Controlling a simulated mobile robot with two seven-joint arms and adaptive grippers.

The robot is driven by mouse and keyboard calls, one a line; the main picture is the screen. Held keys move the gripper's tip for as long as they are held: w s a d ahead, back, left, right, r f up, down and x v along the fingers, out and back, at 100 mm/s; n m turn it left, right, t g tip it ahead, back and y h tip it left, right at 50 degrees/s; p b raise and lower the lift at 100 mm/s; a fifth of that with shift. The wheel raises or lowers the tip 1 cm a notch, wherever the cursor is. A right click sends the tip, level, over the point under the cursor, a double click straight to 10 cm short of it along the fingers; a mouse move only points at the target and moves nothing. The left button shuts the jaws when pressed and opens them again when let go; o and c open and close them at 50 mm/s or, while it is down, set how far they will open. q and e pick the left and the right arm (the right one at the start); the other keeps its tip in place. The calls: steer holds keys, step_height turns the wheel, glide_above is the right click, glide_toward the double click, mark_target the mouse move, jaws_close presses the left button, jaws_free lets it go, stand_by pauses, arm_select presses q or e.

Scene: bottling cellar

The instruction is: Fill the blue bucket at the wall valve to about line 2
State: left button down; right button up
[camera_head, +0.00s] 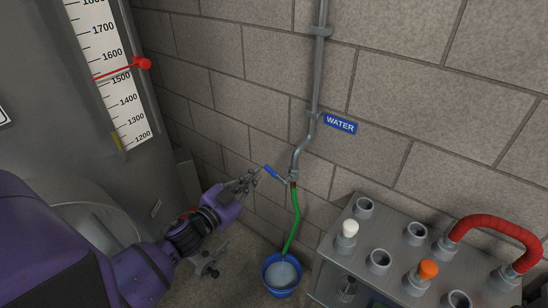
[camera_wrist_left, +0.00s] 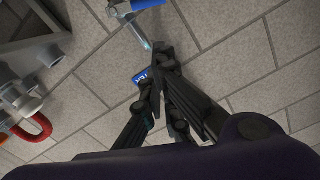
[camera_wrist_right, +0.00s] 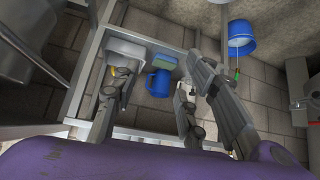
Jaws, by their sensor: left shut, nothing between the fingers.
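The blue bucket (camera_head: 269,284) stands on the floor below the wall valve, and it also shows in the right wrist view (camera_wrist_right: 241,47). Its inside shows a pale grey surface; no line marks are readable. A green hose (camera_head: 296,215) hangs from the valve (camera_head: 291,184) into the bucket. The valve's blue lever (camera_head: 271,171) points up and left; it also shows in the left wrist view (camera_wrist_left: 147,5). My left gripper (camera_head: 256,174) is shut and empty beside the lever's end; I cannot tell whether they touch. My right gripper (camera_wrist_right: 157,70) is open, its fingers apart.
A blue WATER sign (camera_head: 340,124) hangs beside the pipe (camera_head: 318,70). A grey rack (camera_head: 345,215) with sockets, stoppers and a red hose (camera_head: 495,226) stands at right. A tank with a scale (camera_head: 120,95) stands at left. A blue jug (camera_wrist_right: 158,83) shows in the right wrist view.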

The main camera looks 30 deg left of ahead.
arm_select(q)
steer(key=r, duration=0.1)
glide_above(270, 169)
steer(key=s+d, duration=0.3)
steer(key=s, duration=0.2)
steer(key=f, duration=0.1)
steer(key=w+f, duration=0.1)
steer(key=f, duration=0.1)
steer(key=a+f, duration=0.1)
steer(key=shift+w+f, duration=0.25)
steer(key=shift+w, duration=0.15)
arm_select(e)
steer(key=shift+s+d+f, duration=0.15)
steer(key=shift+s+d, duration=0.1)
steer(key=shift+s, duration=0.6)
arm_select(q)
steer(key=shift+a, duration=0.15)
